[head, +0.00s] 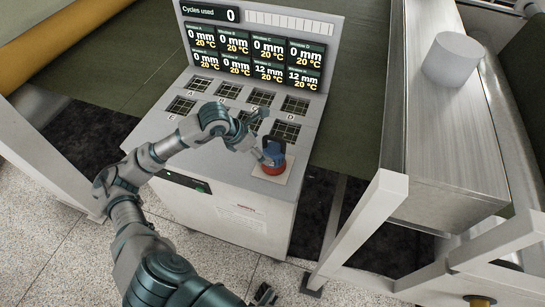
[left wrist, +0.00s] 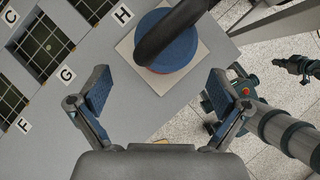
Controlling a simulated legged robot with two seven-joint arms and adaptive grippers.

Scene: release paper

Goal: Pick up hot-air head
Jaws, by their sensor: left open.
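The hot-air head (head: 272,163) is a squat blue and red cylinder with a black arched handle. It stands on a pale square pad at the near right corner of the grey machine's top. In the left wrist view its blue top (left wrist: 181,50) and black handle are at the top centre. My left gripper (head: 264,138) is beside the head, its fingers spread. In the left wrist view the open fingers (left wrist: 158,88) are wide apart with nothing between them, and the handle lies just beyond them. My right gripper (head: 265,295) shows only partly at the bottom edge.
The grey machine (head: 235,205) has several gridded windows marked with letters and an upright display (head: 255,55). A metal bench (head: 450,130) with a grey cylinder (head: 453,59) stands to the right. White frame posts (head: 360,225) and speckled floor (head: 50,220) surround the machine.

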